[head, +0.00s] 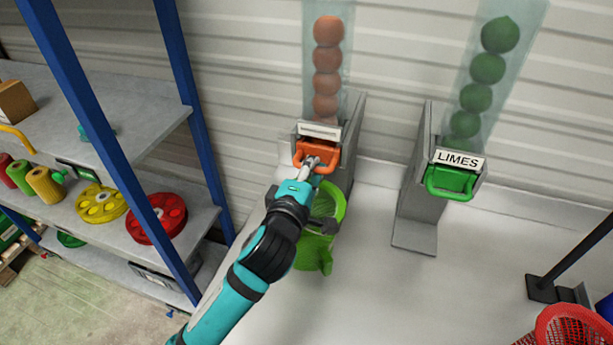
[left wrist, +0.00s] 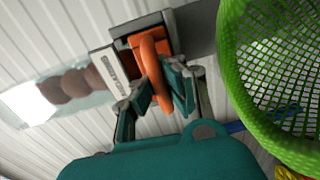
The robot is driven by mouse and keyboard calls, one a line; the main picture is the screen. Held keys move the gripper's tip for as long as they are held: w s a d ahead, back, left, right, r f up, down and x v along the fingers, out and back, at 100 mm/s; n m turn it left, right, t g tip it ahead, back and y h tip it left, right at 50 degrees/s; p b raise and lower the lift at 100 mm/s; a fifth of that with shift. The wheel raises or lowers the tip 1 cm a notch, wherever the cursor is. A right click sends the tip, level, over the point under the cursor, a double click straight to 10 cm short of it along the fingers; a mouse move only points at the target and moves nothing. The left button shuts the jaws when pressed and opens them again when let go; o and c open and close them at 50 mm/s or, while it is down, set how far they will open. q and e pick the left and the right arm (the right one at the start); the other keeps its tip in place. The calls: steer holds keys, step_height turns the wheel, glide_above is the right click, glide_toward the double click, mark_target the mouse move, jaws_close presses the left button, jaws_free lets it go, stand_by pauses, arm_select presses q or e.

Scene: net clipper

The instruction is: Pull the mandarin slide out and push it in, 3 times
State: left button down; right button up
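The mandarin slide has an orange handle (head: 316,152) below a white label plate, at the front of the grey dispenser under a clear chute (head: 329,70) of orange fruit. My left gripper (head: 308,164) is at this handle. In the left wrist view, its two fingers (left wrist: 158,92) lie on either side of the orange handle (left wrist: 153,62), close against it, and appear shut on it. How far the slide is out of its housing is hard to tell. My right gripper is not in view.
A green mesh funnel (head: 322,220) stands just below the mandarin dispenser, close beside my left arm. The lime dispenser (head: 425,195) with its green handle (head: 452,182) is to the right. A shelf rack (head: 150,120) stands left. A red basket (head: 572,328) is at lower right.

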arm_select(q)
steer(key=v, duration=1)
steer(key=shift+f, duration=0.35)
stand_by(0.8)
steer(key=x, duration=1.1)
steer(key=shift+r, duration=0.4)
stand_by(0.8)
